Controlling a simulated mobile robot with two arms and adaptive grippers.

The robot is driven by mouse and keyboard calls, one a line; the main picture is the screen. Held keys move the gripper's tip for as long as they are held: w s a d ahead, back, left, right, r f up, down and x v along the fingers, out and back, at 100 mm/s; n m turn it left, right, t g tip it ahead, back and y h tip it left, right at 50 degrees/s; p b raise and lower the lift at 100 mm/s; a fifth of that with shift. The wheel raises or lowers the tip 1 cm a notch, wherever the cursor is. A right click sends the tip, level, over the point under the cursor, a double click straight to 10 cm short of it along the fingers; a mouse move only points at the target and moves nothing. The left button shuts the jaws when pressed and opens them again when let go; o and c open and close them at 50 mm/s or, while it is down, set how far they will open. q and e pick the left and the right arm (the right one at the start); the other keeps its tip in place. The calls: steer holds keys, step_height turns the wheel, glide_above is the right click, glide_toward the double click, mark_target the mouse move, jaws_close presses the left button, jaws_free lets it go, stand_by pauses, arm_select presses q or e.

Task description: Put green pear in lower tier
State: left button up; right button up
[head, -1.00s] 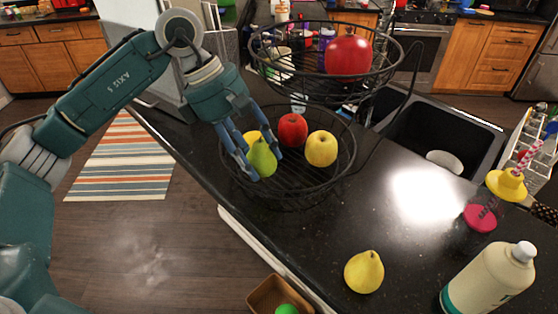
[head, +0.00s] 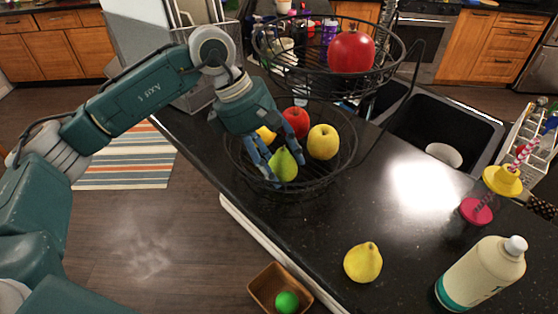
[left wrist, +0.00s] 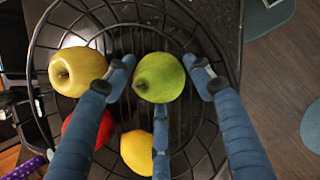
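The green pear (head: 283,165) is between the blue fingers of my left gripper (head: 282,170), within the rim of the lower tier (head: 322,178) of a black wire basket. The left wrist view shows the pear (left wrist: 160,78) with its stem toward the camera, a finger on either side and a third finger below in the picture. I cannot tell whether the pear touches the basket floor. My right gripper is not in view.
The lower tier also holds a yellow apple (head: 323,142), a red apple (head: 295,122) and a lemon-like fruit (left wrist: 137,150). The upper tier (head: 290,82) holds a pomegranate (head: 351,50). A yellow pear (head: 363,262) and bottle (head: 482,275) stand on the dark counter.

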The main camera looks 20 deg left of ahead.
arm_select(q)
steer(key=shift+r, duration=0.2)
steer(key=shift+a+r, duration=0.15)
steer(key=b+v, duration=0.2)
steer(key=v, duration=0.5)
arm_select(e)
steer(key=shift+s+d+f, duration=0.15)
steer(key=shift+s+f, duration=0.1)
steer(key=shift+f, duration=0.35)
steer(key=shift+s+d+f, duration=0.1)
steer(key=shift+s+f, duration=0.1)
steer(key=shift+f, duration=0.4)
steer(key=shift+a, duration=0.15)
